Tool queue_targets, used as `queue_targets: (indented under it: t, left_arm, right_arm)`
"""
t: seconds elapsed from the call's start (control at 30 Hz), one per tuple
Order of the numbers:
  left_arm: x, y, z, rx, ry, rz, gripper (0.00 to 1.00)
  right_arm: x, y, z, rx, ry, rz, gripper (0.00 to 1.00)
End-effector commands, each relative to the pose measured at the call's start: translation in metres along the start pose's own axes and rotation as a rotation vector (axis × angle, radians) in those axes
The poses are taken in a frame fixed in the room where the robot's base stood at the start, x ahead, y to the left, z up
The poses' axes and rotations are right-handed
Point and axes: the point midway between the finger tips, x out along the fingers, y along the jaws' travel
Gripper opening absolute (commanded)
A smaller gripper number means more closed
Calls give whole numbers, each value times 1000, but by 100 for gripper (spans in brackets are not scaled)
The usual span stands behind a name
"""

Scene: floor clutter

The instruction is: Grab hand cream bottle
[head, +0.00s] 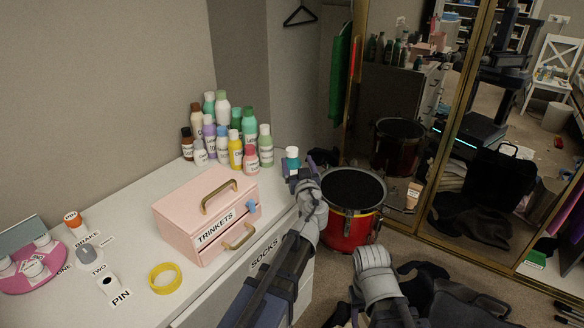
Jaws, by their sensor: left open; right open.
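Several small bottles (236,153) of mixed colours stand in a cluster at the back of the white dresser top. Their labels are too small to read, so I cannot tell which is hand cream.
A pink trinkets box (180,217) stands on the dresser, left of my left arm. A yellow ring (165,278) and a pink round tray (36,288) lie further left. A red drum (347,232) stands on the floor beside a mirrored wardrobe (440,120).

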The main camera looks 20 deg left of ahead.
Motion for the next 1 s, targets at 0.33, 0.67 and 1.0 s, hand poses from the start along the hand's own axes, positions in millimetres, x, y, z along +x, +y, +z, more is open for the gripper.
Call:
queue_targets:
  t: [0.33,0.67,1.0]
  left_arm:
    - [20,-3,-2,0,-1,-2,82]
    - [59,-6,-4,0,-1,-1,82]
    - [57,-7,-4,0,-1,-1,66]
  right_arm:
    - [-2,0,0,0,0,0,50]
    - [-4,0,0,0,0,0,50]
    - [-4,0,0,0,0,0,50]
